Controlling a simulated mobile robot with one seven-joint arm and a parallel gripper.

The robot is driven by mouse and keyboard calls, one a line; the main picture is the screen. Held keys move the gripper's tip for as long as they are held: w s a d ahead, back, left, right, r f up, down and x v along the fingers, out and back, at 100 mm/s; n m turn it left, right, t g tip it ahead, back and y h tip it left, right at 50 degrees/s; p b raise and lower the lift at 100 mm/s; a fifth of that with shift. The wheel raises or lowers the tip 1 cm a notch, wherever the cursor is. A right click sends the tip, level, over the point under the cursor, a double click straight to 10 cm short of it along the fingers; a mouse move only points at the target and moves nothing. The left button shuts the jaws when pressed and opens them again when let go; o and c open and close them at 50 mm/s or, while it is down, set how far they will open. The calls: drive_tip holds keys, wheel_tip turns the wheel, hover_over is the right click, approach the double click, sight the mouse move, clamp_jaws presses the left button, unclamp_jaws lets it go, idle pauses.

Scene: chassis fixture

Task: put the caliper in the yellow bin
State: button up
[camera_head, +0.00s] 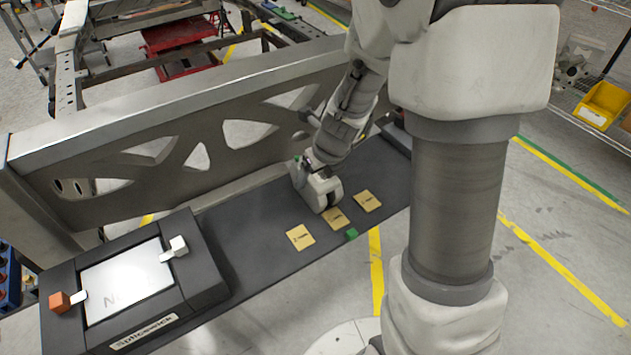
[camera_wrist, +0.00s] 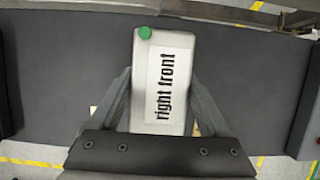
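The caliper (camera_wrist: 164,90) appears to be the pale block with a "right front" label and a green dot in the wrist view. My gripper (camera_wrist: 162,76) has one finger along each side of it, with no clear gap showing. I cannot tell whether the caliper touches the bench. A yellow bin (camera_head: 603,102) stands on a rack at the far right of the head view, beyond my arm column.
Yellow labels (camera_head: 300,237) and a small green block (camera_head: 351,234) lie along the bench's front edge. A screen panel (camera_head: 127,280) with white and orange knobs sits at the bench's left end. The silver chassis beam (camera_head: 175,100) stands behind the bench.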

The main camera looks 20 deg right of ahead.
clamp_jaws()
drive_tip(key=shift+w+r, duration=0.1)
drive_tip(key=shift+r, duration=0.1)
drive_tip(key=shift+r, duration=0.15)
wheel_tip(320, 180, up, 4)
drive_tip(key=p, duration=0.3)
drive_tip(key=shift+r, duration=0.25)
drive_tip(key=s+d+r+p, duration=0.2)
drive_tip(key=d+r, duration=0.4)
drive_tip(key=d, duration=0.5)
drive_tip(key=shift+s+d+r, duration=0.15)
drive_tip(key=shift+s+r, duration=0.1)
drive_tip(key=shift+s, duration=0.05)
